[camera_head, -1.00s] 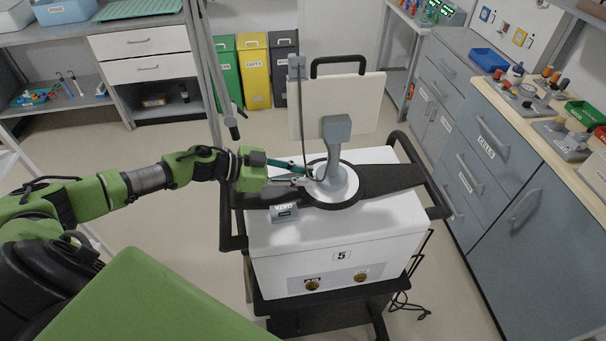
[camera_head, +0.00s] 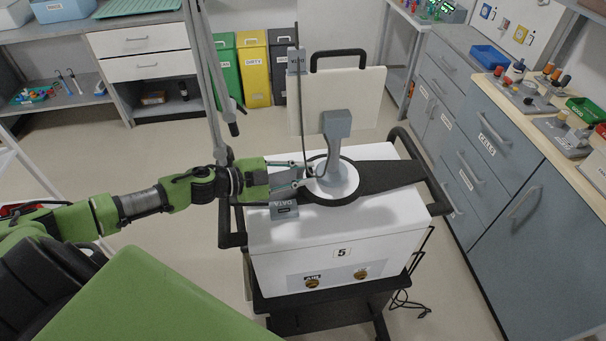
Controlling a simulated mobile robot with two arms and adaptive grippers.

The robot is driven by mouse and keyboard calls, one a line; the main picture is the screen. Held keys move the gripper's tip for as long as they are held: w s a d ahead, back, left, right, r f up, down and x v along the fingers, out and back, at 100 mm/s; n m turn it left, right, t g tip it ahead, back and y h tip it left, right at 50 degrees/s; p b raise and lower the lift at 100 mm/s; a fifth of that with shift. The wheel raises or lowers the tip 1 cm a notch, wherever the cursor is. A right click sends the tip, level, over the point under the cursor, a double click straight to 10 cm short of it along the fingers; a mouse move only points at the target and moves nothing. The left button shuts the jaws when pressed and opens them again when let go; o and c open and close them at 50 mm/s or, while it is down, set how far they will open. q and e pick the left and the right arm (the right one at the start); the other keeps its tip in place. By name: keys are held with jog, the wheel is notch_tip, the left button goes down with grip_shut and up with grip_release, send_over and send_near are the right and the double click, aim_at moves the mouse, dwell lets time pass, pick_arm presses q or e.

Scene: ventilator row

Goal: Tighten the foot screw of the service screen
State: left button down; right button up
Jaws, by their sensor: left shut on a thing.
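The service screen (camera_head: 343,90) is a cream panel with a black handle on top, seen from behind. It stands upright on a grey neck (camera_head: 337,125) with a round whitish foot (camera_head: 341,184) on the ventilator cart (camera_head: 330,228). My left gripper (camera_head: 304,174) reaches in from the left, level with the foot. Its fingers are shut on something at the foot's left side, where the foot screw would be. The fingers hide the screw itself. My right gripper is not in view.
The cart is white, marked 5, with black side handles (camera_head: 421,165). Cabinets (camera_head: 500,170) line the right side; coloured bins (camera_head: 254,70) stand behind.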

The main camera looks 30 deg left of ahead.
pick_arm(q)
jog(key=shift+m+t, duration=0.3)
dwell(0.4)
jog(key=c, duration=1.9)
grip_release()
jog(key=shift+s+f, duration=0.1)
jog(key=shift+s, duration=0.05)
jog(key=shift+v, duration=2)
jog(key=shift+r+v, duration=0.2)
jog(key=shift+v, duration=1.7)
